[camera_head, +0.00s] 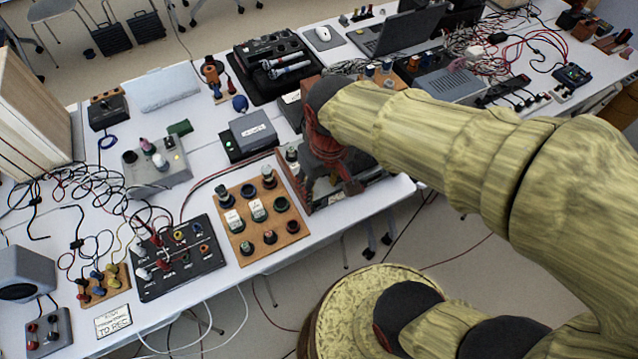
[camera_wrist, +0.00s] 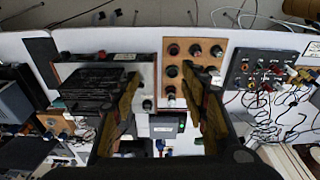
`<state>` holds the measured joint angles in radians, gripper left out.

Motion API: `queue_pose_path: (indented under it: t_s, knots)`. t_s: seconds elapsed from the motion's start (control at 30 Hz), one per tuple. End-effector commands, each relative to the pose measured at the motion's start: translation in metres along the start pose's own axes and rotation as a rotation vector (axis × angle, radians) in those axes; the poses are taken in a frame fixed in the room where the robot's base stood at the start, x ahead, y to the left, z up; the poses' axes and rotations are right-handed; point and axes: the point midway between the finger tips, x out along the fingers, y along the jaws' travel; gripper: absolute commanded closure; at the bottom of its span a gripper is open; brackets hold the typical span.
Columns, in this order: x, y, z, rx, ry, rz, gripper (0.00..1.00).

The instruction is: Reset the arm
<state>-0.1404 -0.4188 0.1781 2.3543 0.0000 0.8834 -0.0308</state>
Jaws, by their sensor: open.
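My gripper shows in the head view (camera_head: 335,180) above the table's front edge, at the end of my yellowish arm, which reaches in from the right. In the wrist view my gripper (camera_wrist: 160,95) has its two fingers wide apart, with nothing held between them. Between and beyond the fingers lie a grey box with a green light (camera_wrist: 167,124) and part of a wooden board with round knobs (camera_wrist: 190,50). The same wooden board (camera_head: 235,222) lies just left of the gripper in the head view. My arm hides part of the table's right side.
A black panel with jacks and cables (camera_head: 180,262) lies left of the wooden board. A grey box (camera_head: 254,133) stands behind it. A laptop (camera_head: 400,35), a microphone case (camera_head: 275,62) and tangled cables (camera_head: 110,185) crowd the white table. Floor shows in front of the table.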

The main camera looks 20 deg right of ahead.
Motion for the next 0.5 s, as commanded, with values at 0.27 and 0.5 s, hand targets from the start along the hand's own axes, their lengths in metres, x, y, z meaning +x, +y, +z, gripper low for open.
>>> queue_pose_path:
  t_s: [0.27,0.5]
  knots:
    - [-0.011,0.002,0.011,0.024,0.027,0.002,0.56]
    - [-0.067,0.021,0.026,0.108,0.218,0.023,0.56]
